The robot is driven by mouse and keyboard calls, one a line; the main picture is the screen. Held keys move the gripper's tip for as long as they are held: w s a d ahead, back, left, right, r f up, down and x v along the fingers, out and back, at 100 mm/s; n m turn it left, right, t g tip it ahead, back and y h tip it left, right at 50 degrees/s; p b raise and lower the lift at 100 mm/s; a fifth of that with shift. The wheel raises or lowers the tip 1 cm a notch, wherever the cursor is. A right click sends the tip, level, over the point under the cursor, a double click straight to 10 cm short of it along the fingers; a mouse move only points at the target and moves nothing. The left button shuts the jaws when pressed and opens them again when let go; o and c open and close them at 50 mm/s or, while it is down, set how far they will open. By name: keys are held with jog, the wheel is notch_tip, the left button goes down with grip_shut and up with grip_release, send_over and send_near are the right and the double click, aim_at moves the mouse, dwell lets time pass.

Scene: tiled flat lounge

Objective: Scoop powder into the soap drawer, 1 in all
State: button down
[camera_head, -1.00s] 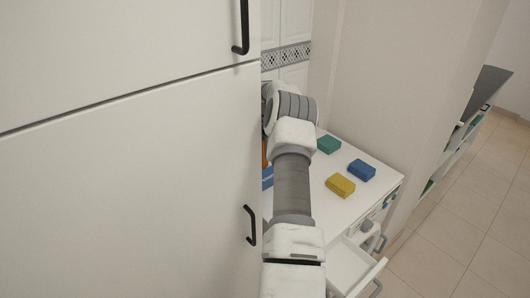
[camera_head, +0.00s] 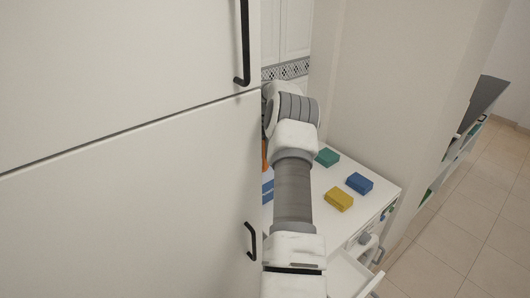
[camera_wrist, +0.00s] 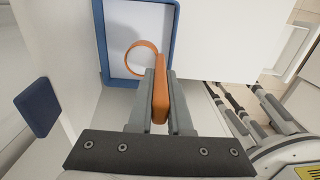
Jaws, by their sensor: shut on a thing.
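My gripper (camera_wrist: 163,92) is shut on the handle of an orange scoop (camera_wrist: 160,95). The scoop's round orange rim (camera_wrist: 143,47) shows over a blue-edged box (camera_wrist: 104,45) with a white inside. I cannot tell how deep the scoop sits or whether it holds powder. In the head view my arm hides my gripper and most of the scoop; a sliver of orange (camera_head: 264,156) and a bit of blue (camera_head: 267,189) show beside my arm. An open white drawer (camera_head: 349,277) stands out below the worktop at the lower right, partly behind my arm.
A white worktop (camera_head: 318,219) holds a green block (camera_head: 327,157), a blue block (camera_head: 359,183) and a yellow block (camera_head: 339,201). A tall white cabinet (camera_head: 120,190) with dark handles fills the left. Tiled floor (camera_head: 450,225) lies free at the right.

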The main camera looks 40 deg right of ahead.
jog(key=s+a+r+b, duration=0.1)
jog(key=s+r+b, duration=0.1)
jog(key=s, duration=0.7)
jog(key=shift+s+b, duration=0.3)
jog(key=shift+b, duration=0.05)
dwell(0.4)
